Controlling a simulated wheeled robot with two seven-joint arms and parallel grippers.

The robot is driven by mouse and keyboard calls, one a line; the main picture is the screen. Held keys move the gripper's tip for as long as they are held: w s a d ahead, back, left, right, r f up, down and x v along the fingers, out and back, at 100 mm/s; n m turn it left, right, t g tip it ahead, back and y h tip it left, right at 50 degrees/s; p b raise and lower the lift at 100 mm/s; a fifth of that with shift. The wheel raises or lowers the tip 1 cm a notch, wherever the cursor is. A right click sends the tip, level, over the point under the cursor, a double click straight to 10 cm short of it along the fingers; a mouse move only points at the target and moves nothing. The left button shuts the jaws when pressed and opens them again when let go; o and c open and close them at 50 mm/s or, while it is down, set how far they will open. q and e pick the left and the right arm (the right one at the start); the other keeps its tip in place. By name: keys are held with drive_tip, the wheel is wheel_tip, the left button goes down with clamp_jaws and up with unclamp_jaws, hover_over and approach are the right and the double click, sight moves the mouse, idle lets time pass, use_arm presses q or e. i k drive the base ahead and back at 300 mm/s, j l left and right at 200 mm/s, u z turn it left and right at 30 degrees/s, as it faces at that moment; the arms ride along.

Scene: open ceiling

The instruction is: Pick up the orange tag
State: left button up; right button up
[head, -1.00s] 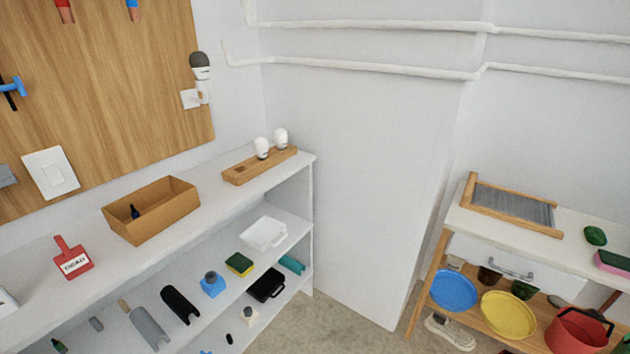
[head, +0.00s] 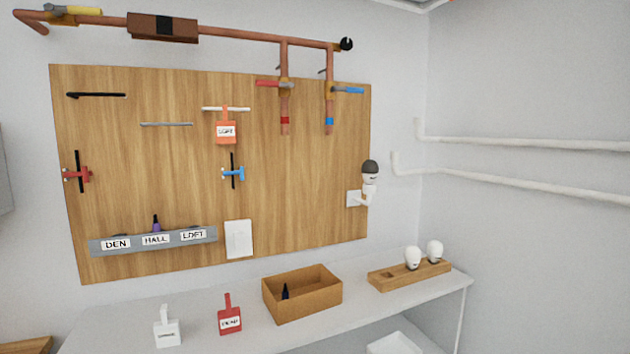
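An orange tag (head: 226,131) with a white label that seems to read LOFT hangs on the wooden wall board. Its narrow upper end overlaps a short pale horizontal bar (head: 238,109). Neither of my grippers shows in the head view.
A shelf top (head: 375,305) below the board carries a white tag (head: 166,332), a red tag (head: 230,319), a brown box (head: 318,299) and a wooden holder with white bulbs (head: 388,282). A grey labelled rack (head: 135,244), copper pipes (head: 241,35) and a blue-handled tool (head: 233,174) are around the tag.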

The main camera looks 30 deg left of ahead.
sight(226, 131)
drive_tip(key=u, duration=1.55)
